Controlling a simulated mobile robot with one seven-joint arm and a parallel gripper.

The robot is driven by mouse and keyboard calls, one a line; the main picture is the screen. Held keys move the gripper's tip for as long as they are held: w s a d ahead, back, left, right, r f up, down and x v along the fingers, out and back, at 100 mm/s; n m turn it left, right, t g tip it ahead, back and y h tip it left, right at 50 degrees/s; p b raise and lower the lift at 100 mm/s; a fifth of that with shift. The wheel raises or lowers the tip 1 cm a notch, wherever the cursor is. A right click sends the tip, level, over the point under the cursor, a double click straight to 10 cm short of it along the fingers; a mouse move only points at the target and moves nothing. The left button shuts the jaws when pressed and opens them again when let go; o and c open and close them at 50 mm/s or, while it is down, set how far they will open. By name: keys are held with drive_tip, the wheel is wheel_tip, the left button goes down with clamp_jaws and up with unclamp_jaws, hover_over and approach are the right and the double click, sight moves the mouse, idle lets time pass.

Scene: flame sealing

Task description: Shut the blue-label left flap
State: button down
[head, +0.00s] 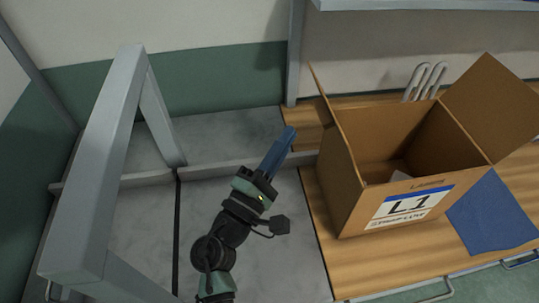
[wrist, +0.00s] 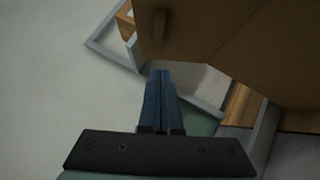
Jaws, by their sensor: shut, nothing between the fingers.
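An open cardboard box (head: 345,185) stands on the wooden bench top, with a white and blue label (head: 410,206) reading L1 on its front. Its left flap (head: 322,94) stands up steeply from the left wall and shows nearly edge-on. Its right flap (head: 490,105) is spread up and outward. My gripper (head: 289,133) is shut and empty, left of the box and apart from the flap in the head view. In the wrist view, the shut blue fingers (wrist: 161,76) point toward brown cardboard (wrist: 235,40); I cannot tell whether they touch it.
A blue sheet (head: 490,215) lies on the bench right of the box. A pale looped rack (head: 425,80) stands behind it. A grey metal frame (head: 115,150) rises at the left. A shelf edge (head: 430,5) crosses the top right. Grey surface (head: 225,130) lies clear left of the bench.

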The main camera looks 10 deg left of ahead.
sight(330, 125)
drive_tip(key=shift+w+d+r+p, duration=0.25)
drive_tip(key=shift+d+r+p, duration=0.05)
drive_tip(key=shift+d, duration=0.3)
drive_tip(key=shift+w+d+r+p, duration=0.2)
drive_tip(key=shift+d+r+p, duration=0.1)
drive_tip(key=shift+d, duration=0.3)
drive_tip(key=shift+w+d+r+p, duration=0.25)
drive_tip(key=shift+d+p, duration=0.05)
drive_tip(key=shift+d, duration=0.3)
drive_tip(key=shift+r, duration=0.15)
